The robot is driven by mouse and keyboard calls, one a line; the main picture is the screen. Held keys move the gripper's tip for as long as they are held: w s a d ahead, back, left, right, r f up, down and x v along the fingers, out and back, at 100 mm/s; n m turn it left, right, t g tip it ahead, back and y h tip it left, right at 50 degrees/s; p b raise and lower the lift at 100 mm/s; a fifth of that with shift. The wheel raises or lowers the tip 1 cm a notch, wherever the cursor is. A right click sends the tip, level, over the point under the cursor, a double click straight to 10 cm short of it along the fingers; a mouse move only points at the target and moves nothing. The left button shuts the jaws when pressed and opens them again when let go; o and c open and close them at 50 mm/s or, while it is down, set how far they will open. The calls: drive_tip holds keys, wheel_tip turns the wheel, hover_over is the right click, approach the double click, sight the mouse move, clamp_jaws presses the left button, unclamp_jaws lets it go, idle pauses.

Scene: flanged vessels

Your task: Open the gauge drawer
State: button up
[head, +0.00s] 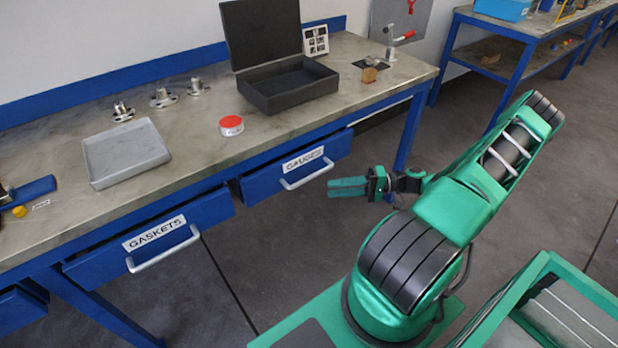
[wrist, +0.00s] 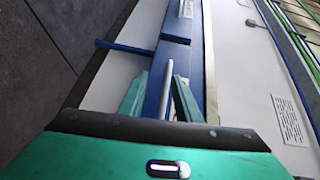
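The gauge drawer (head: 262,188) is a blue drawer under the bench, labelled "GAUGES", with a pale bar handle (head: 307,175). Its front stands slightly out from under the bench top, with a dark gap above it; how far out is hard to tell. My gripper (head: 329,188) has green fingers and points left, just right of the handle in the head view. In the wrist view the fingers (wrist: 160,78) are apart, and the handle bar (wrist: 166,92) shows between them, nearer the right finger. I cannot tell whether they touch it.
The gaskets drawer (head: 90,268) with its own handle is to the left. On the bench are a grey tray (head: 125,155), a red-topped round tin (head: 231,125), an open black case (head: 290,88) and several metal flanged fittings (head: 162,97). The floor before the drawers is clear.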

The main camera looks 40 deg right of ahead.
sight(311, 176)
drive_tip(key=w+a+t, duration=0.1)
drive_tip(key=w, duration=0.1)
drive_tip(key=w+a+r+m+t, duration=0.1)
drive_tip(key=w+a+t, duration=0.1)
drive_tip(key=w, duration=0.1)
drive_tip(key=w+a+t, duration=0.1)
drive_tip(key=w+a, duration=0.1)
drive_tip(key=w, duration=0.1)
drive_tip(key=shift+w+r+t, duration=0.1)
drive_tip(key=shift+r+t, duration=0.1)
drive_tip(key=shift+t, duration=0.1)
idle(0.3)
clamp_jaws()
